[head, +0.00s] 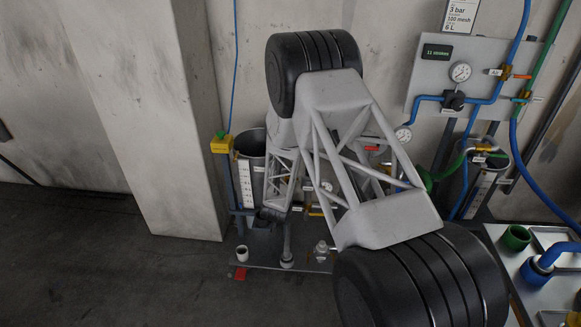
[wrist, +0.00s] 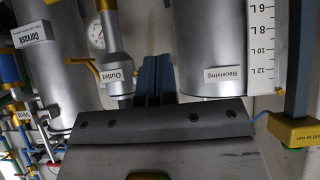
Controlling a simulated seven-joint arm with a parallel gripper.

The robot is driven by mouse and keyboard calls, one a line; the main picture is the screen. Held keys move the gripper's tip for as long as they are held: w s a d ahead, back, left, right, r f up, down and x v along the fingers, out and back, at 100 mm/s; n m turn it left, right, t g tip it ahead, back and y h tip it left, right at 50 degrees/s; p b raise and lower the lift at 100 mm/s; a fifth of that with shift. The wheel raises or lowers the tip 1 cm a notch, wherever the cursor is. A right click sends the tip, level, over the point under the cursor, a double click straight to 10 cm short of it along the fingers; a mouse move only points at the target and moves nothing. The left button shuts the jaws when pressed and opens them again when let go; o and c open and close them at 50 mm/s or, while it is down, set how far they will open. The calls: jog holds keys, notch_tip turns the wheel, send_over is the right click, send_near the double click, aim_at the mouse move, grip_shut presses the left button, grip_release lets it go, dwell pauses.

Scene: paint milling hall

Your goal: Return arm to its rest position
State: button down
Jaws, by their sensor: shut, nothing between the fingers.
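My gripper (wrist: 155,77) shows in the wrist view as two dark blue-grey fingers side by side, shut with nothing between them. The fingers point toward a silver vessel labelled "Receiving" (wrist: 212,45) on the right and a silver pipe labelled "Outlet" (wrist: 118,65) on the left. I cannot tell whether they touch either. In the head view my arm is bent across the middle and reaches down toward the floor-side equipment. Its fingers cannot be made out there.
A grey vessel (head: 251,143) with a level scale stands beside the arm, near a yellow-capped blue post (head: 220,144). A gauge panel (head: 428,75) with blue and green hoses hangs at right. A side table (head: 501,251) holds a green cup (head: 516,238). Floor at left is clear.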

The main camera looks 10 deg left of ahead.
jog(key=s+d+r+g+y, duration=0.1)
jog(key=s+d+r, duration=0.15)
jog(key=r, duration=0.65)
jog(key=s+d+r+g, duration=0.1)
jog(key=d+r, duration=0.3)
jog(key=r, duration=0.6)
jog(key=s+d+r+g+y, duration=0.1)
jog(key=s+d+r, duration=0.3)
jog(key=s+r, duration=0.3)
jog(key=s+d+r, duration=0.4)
jog(key=d+r, duration=0.1)
jog(key=r, duration=0.4)
jog(key=s+d+r+g, duration=0.1)
jog(key=s+d+r, duration=0.4)
jog(key=s, duration=0.5)
jog(key=s+d+r+g, duration=0.1)
jog(key=s+d+r, duration=0.4)
jog(key=s, duration=0.4)
jog(key=s+d+r+g+h, duration=0.1)
jog(key=s+d, duration=0.1)
jog(key=s, duration=0.7)
jog(key=s+d+r+g+h, duration=0.1)
jog(key=s+d+r, duration=0.1)
jog(key=s, duration=0.8)
jog(key=shift+s+d+r, duration=0.2)
jog(key=shift+s+d, duration=0.1)
jog(key=shift+d, duration=0.55)
